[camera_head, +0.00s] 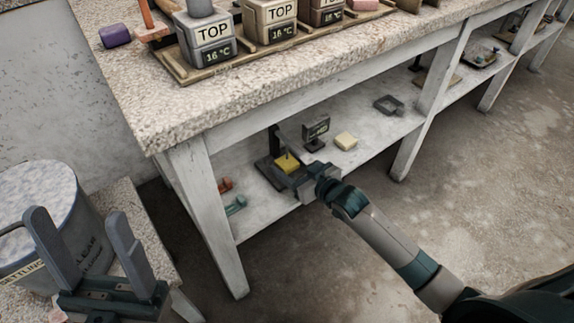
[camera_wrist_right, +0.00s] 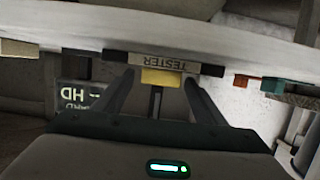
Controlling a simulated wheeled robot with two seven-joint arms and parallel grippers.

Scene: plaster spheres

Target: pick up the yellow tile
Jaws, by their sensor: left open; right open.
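The yellow tile (camera_head: 287,163) lies on a dark stand on the low shelf under the workbench. In the right wrist view, the yellow tile (camera_wrist_right: 162,77) shows between my right fingertips, beside a plate marked TESTER (camera_wrist_right: 161,63), which appears upside down. My right gripper (camera_head: 298,172) is open and reaches in at the shelf's front edge, right by the tile. Whether a finger touches the tile cannot be told. My left gripper (camera_head: 82,232) is open and empty at the lower left, in front of a white-topped drum.
The shelf (camera_head: 370,135) also holds a cream block (camera_head: 346,141), a small dark sign (camera_head: 316,129), a grey tray (camera_head: 388,105), and red and teal items at left. The bench top (camera_head: 150,95) is close above. A bench leg (camera_head: 208,205) stands left of my right arm.

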